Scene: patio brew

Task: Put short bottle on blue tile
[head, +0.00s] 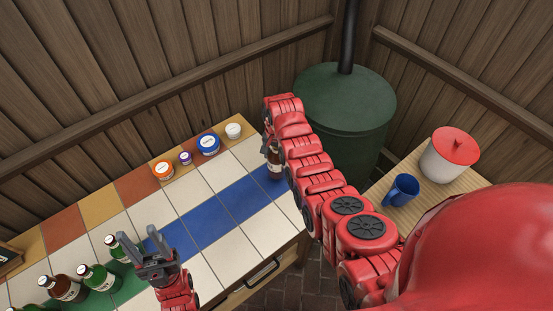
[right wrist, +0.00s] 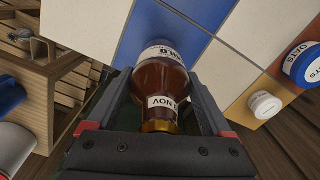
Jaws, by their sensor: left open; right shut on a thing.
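My right gripper (head: 271,146) is shut on a short brown bottle (head: 275,163) at the right end of the tiled counter. The right wrist view shows the brown bottle (right wrist: 160,78) between the two fingers, with a white body label and a small neck label. Its base is at the blue tile (right wrist: 180,28); I cannot tell if it touches. The blue tiles (head: 240,199) form a strip along the counter. My arm partly hides the bottle in the head view. My left gripper (head: 157,259) is open and empty above the counter's front left part.
Green bottles (head: 98,276) and a brown bottle (head: 64,288) stand at the lower left. Jars, including a blue one (head: 208,145) and a white one (head: 233,131), line the back. A blue mug (head: 402,190) and a red-lidded pot (head: 449,158) stand on a side table.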

